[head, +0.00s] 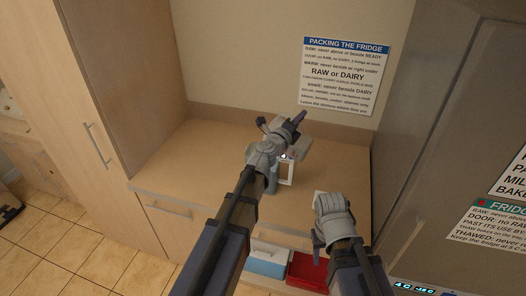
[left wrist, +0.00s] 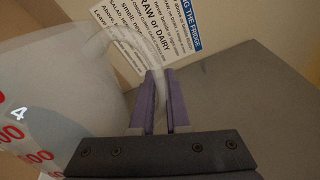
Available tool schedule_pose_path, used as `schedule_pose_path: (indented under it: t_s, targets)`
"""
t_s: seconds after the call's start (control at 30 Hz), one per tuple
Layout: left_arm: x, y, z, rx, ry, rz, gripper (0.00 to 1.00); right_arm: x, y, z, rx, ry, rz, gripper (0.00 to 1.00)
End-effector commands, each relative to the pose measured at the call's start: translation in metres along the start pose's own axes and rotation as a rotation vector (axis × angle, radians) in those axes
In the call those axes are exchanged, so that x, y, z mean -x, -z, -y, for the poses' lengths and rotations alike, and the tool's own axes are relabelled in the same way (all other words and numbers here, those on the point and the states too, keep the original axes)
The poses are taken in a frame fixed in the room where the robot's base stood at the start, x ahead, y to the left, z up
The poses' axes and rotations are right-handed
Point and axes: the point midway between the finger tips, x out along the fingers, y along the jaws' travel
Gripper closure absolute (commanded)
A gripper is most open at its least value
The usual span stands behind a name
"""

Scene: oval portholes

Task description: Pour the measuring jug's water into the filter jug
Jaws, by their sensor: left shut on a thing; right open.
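The measuring jug (left wrist: 45,125) is clear, with red marks, and fills the left of the left wrist view. Its clear handle (left wrist: 122,42) runs to the purple fingers of my left gripper (left wrist: 165,98), which are shut on it. The jug looks tilted against the wall sign. In the head view my left gripper (head: 298,118) is above the worktop, and the arm hides much of the jug. A white, handle-like frame (head: 288,173), apparently of the filter jug, shows just below; its body is mostly hidden. My right gripper (head: 317,252) is open and empty near the front edge.
The wooden worktop (head: 205,160) is clear on the left. A wall sign (head: 340,75) hangs behind. A tall cabinet stands left and a grey fridge (head: 430,150) right. Below the front edge are a blue-white box (head: 266,262) and a red bin (head: 305,270).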

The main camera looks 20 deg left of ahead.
Motion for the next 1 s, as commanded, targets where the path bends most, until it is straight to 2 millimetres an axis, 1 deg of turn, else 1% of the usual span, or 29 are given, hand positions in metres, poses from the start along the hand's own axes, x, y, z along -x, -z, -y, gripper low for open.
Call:
schedule_pose_path:
  t_s: [1.0]
  targets:
    - [-0.0013, -0.0063, 0.0032, 0.044, 0.000, -0.001, 1.00, 0.0052, -0.0003, -0.0005, -0.001, 0.000, 0.000, 0.50]
